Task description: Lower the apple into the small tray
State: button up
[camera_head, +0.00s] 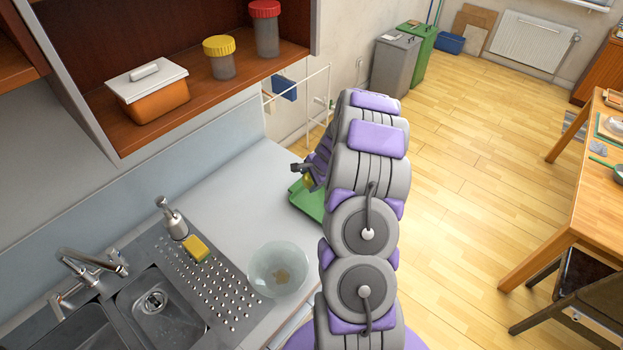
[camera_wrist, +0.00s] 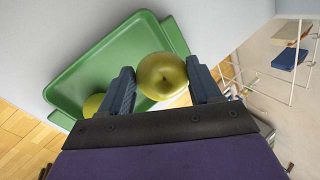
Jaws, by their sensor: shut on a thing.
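A yellow-green apple (camera_wrist: 162,77) sits between the two fingers of my gripper (camera_wrist: 160,70) in the wrist view. My gripper is shut on it. The small green tray (camera_wrist: 100,62) lies behind the apple in that view. A second yellow-green round fruit (camera_wrist: 92,104) shows at the tray's near side, partly hidden by my gripper. In the head view the tray (camera_head: 306,204) is at the counter's far end, mostly hidden by my arm, with my gripper (camera_head: 304,174) over it. I cannot tell the gap between apple and tray.
A glass bowl (camera_head: 262,282) stands on the counter (camera_head: 226,207) near my arm. The sink (camera_head: 155,312), a soap dispenser (camera_head: 174,222) and a yellow sponge (camera_head: 196,248) are to the left. A shelf (camera_head: 215,85) with containers hangs above. A white wire rack (camera_head: 328,92) stands beyond the counter.

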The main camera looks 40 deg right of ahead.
jog(key=shift+d+f, duration=0.25)
jog(key=shift+d, duration=0.55)
jog(key=shift+a, duration=0.8)
jog(key=shift+d+f+b, duration=0.15)
jog(key=shift+f+b, duration=0.15)
jog(key=shift+f, duration=0.3)
jog(key=shift+d+f, duration=0.2)
jog(key=shift+d, duration=0.35)
jog(key=shift+a+r, duration=0.1)
jog(key=shift+a, duration=0.5)
jog(key=shift+d, duration=0.1)
jog(key=shift+d+f, duration=0.35)
jog(key=shift+f, duration=0.05)
